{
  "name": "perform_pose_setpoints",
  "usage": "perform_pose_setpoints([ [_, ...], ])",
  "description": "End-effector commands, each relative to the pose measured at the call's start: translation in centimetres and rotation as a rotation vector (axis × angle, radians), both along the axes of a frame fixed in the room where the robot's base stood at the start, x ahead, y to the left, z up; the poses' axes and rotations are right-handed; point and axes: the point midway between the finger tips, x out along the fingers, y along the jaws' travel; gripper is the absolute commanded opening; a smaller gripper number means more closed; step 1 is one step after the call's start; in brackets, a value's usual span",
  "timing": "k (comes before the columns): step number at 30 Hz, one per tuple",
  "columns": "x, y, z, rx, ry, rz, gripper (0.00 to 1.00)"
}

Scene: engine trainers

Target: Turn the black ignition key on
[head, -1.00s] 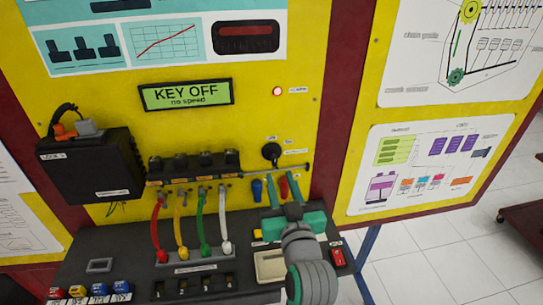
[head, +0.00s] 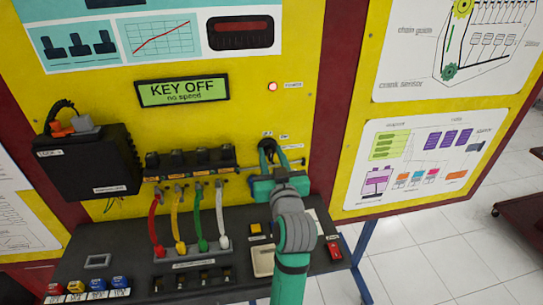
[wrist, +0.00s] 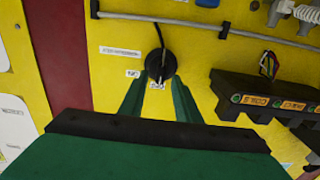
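The black ignition key switch (wrist: 161,64) is a round black knob on the yellow panel, with small white labels by it. In the head view the key switch (head: 267,143) is partly hidden by my gripper (head: 272,160). In the wrist view my gripper (wrist: 158,92) is open, its two green fingers pointing at the panel, one to each side of the knob's lower edge. I cannot tell whether either finger touches it. The display (head: 183,91) reads "KEY OFF, no speed".
A thin metal rail (wrist: 205,27) runs across the panel close to the key. The black connector row (head: 190,162) with coloured cables is to the left in the head view. A black box (head: 88,163) is farther left. A red switch (head: 334,250) sits on the bench at right.

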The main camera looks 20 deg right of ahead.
Motion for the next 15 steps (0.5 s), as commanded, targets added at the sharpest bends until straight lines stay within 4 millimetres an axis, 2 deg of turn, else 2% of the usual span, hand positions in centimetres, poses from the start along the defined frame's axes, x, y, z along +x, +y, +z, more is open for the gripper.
perform_pose_setpoints([
  [1,-0.01,-0.01,-0.01,0.0,0.0,0.0,0.2],
  [3,-0.02,-0.01,-0.01,0.0,0.0,0.0,0.03],
  [4,-0.02,-0.01,-0.01,0.0,0.0,0.0,0.0],
  [15,-0.02,-0.03,0.02,0.032,-0.004,0.0,0.0],
])
